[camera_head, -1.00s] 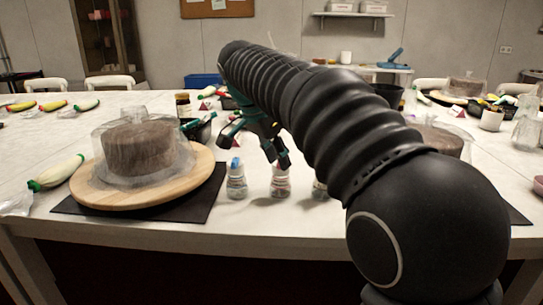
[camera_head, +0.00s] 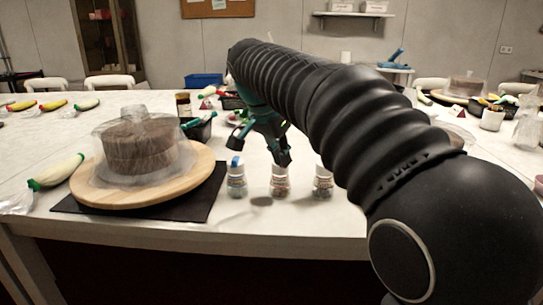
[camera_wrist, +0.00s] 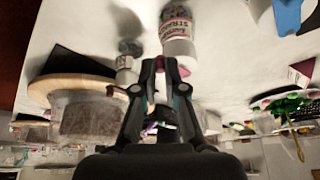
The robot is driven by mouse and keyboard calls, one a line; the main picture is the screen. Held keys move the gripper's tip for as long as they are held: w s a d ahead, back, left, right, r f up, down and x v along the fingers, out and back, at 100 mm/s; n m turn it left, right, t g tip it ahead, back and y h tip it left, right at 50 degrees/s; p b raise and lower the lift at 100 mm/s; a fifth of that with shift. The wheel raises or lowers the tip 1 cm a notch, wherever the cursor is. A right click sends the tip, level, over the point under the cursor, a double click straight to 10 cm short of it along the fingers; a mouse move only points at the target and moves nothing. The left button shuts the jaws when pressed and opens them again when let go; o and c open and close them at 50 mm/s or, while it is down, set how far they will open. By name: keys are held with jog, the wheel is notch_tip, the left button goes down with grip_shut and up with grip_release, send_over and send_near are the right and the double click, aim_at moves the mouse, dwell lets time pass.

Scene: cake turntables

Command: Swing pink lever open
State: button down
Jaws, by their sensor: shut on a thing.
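Three small shaker jars stand in a row on the table near its front edge. The left jar (camera_head: 236,183) has a blue lever (camera_head: 235,161) on its lid, which also shows in the wrist view (camera_wrist: 291,14). The middle jar (camera_head: 279,182) shows in the wrist view with its printed label (camera_wrist: 177,30). The right jar (camera_head: 322,184) is beside my arm. My gripper (camera_wrist: 160,62) is at the middle jar's lid, its fingers closed on a small dark pink piece, the pink lever (camera_wrist: 160,64), mostly hidden between the fingertips.
A covered cake (camera_head: 138,145) stands on a wooden turntable (camera_head: 190,185) over a dark mat (camera_head: 205,207) to the left. A piping bag (camera_head: 58,172) lies beside it.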

jog(key=n, duration=0.2)
jog(key=d+n+y, duration=0.1)
jog(key=n, duration=0.1)
jog(key=d+n+t+y, duration=0.1)
jog(key=shift+w+d+n, duration=0.25)
jog(key=shift+n, duration=0.15)
dwell(0.9)
jog(key=c, duration=1.2)
grip_release()
jog(key=v, duration=1.2)
